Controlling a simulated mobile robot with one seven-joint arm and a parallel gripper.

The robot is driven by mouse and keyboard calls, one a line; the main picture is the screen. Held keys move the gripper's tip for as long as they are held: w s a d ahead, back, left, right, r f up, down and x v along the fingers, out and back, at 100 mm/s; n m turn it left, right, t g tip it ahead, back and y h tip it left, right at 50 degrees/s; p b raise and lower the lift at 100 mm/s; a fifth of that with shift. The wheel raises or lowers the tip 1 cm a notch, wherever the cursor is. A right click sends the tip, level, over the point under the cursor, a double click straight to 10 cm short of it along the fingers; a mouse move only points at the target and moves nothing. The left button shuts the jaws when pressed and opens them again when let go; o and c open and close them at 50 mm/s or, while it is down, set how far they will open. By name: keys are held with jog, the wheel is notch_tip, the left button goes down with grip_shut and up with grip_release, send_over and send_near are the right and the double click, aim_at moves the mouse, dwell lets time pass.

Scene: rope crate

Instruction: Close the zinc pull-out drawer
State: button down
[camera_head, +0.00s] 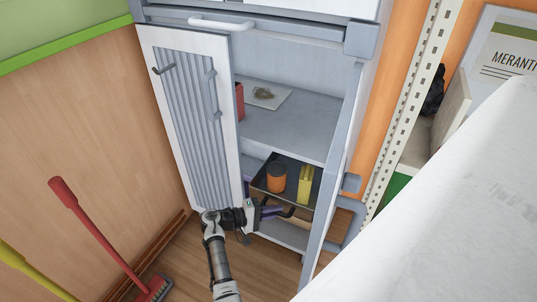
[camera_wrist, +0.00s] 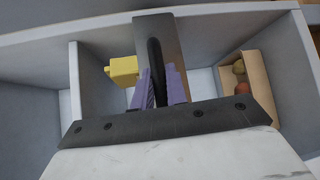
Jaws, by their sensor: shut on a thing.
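The pull-out drawer (camera_head: 263,187) is a dark grey, shallow tray in the lower part of the open cabinet. It stands out toward the cabinet's front, with an orange can and a yellow item on it. My gripper (camera_head: 268,212) is at the drawer's front edge, left of centre. In the wrist view its purple fingers (camera_wrist: 161,88) are shut on a black handle bar (camera_wrist: 155,62), with a dark grey panel (camera_wrist: 150,28) behind it. How far the drawer extends cannot be told exactly.
The cabinet's white door (camera_head: 160,90) stands open on the left. A tan box (camera_wrist: 261,84) with round items lies low on the right. A shelf (camera_head: 285,128) holds a flat board. A red-handled broom (camera_head: 100,235) leans at the left; a white surface (camera_head: 450,210) fills the right.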

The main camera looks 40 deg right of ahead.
aim_at(284, 194)
jog(key=w+d+b, duration=0.1)
jog(key=d, duration=0.1)
jog(key=w+d+b, duration=0.1)
jog(key=d+b, duration=0.1)
jog(key=d, duration=0.1)
jog(key=w+d+b, duration=0.1)
jog(key=d, duration=0.1)
jog(key=shift+w+d+f+b, duration=0.15)
jog(key=shift+d+b, duration=0.1)
jog(key=shift+b, duration=0.15)
jog(key=shift+w+d+r+b, duration=0.2)
jog(key=shift+w+d+b, duration=0.1)
jog(key=shift+d, duration=0.35)
jog(key=c, duration=1.4)
grip_release()
jog(key=shift+s, duration=0.1)
jog(key=shift+a, duration=0.1)
jog(key=v, duration=1.3)
jog(key=shift+a+p, duration=0.35)
jog(key=shift+p, duration=0.05)
